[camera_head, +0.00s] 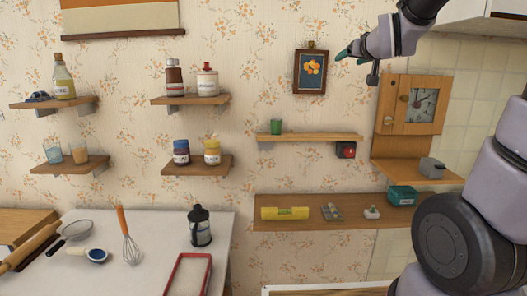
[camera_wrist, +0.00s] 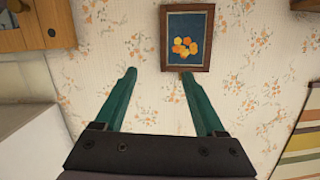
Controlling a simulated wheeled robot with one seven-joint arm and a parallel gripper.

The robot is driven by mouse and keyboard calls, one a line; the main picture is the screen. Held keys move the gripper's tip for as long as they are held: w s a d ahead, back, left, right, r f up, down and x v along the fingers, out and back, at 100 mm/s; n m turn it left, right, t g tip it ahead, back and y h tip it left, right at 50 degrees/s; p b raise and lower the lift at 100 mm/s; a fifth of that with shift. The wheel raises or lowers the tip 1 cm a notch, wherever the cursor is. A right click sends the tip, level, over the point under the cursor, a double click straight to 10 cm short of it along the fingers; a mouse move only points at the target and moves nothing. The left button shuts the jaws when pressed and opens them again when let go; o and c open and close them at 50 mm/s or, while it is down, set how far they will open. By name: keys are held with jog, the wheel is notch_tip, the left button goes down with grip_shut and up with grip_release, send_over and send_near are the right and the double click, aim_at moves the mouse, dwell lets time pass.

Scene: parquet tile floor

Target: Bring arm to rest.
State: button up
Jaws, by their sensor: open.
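My gripper (camera_head: 345,57) is at the top right in the head view, raised in front of the flowered wall. In the wrist view, my gripper (camera_wrist: 158,74) shows two green fingers spread apart with nothing between them. A framed picture of orange flowers on blue (camera_head: 311,72) hangs on the wall just left of the gripper in the head view. The picture also shows in the wrist view (camera_wrist: 187,36), above and between the fingertips. I cannot tell how far the fingertips are from the wall. My arm (camera_head: 497,165) rises along the right edge of the head view.
A white table (camera_head: 150,262) below bears a whisk, a black canister and a red-rimmed tray.

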jog(key=s+a+f+m+g, duration=0.1)
jog(key=s+f+g, duration=0.3)
jog(key=s, duration=0.8)
jog(key=s+f+m+g+y, duration=0.1)
jog(key=s+f+g, duration=0.3)
jog(key=s, duration=0.9)
jog(key=shift+s+a+f+m+g, duration=0.3)
jog(key=shift+a+f+m+g, duration=0.15)
jog(key=shift+m, duration=0.25)
jog(key=shift+d, duration=0.1)
dwell(4.7)
